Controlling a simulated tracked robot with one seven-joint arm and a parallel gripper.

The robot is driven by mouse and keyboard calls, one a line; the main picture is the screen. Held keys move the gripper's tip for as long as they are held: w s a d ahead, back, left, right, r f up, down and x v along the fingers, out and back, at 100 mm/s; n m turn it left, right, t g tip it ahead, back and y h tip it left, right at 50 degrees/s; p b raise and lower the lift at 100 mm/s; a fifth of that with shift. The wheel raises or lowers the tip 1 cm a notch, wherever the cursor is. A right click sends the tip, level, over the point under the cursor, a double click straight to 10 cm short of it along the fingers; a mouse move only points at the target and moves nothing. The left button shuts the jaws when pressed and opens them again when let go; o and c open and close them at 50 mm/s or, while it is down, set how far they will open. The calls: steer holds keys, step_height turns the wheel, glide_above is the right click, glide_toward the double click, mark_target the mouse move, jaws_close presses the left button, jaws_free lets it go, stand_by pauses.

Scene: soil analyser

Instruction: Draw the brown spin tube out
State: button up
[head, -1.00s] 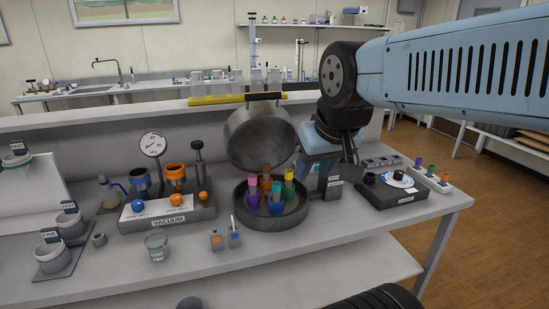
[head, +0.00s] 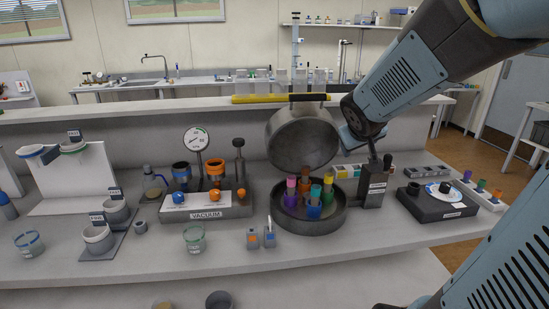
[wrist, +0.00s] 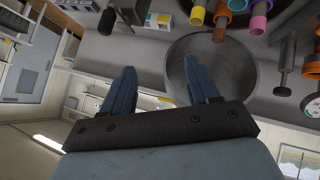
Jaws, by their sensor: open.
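The brown spin tube (head: 305,171) stands at the back of a cluster of coloured tubes in the round dark spinner bowl (head: 307,226). The spinner's lid (head: 302,138) is raised behind the bowl. My gripper (wrist: 160,70) is open and empty, with its fingers apart and the tubes beyond the right finger. In the head view my gripper (head: 351,143) is right of the lid, its fingertips not clear.
The vacuum unit (head: 206,206) with its gauge stands left of the bowl. A dark labelled block (head: 376,188) stands close right of the bowl, with a low dark device (head: 437,203) beyond it. The bench front is mostly clear.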

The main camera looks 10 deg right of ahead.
steer(key=w+d+f+n+t+y, duration=0.1)
steer(key=w+f+n+t+y, duration=0.15)
steer(key=w+f, duration=0.55)
steer(key=n+y, duration=0.3)
steer(key=y, duration=0.6)
glide_toward(308, 168)
steer(key=shift+g, duration=0.35)
steer(key=x, duration=1.3)
steer(key=shift+w+d+r, duration=0.1)
steer(key=shift+w+r, duration=0.1)
steer(key=shift+w, duration=0.05)
steer(key=shift+c, duration=0.4)
jaws_close()
steer(key=c, duration=0.5)
jaws_free()
jaws_close()
steer(key=shift+r, duration=0.6)
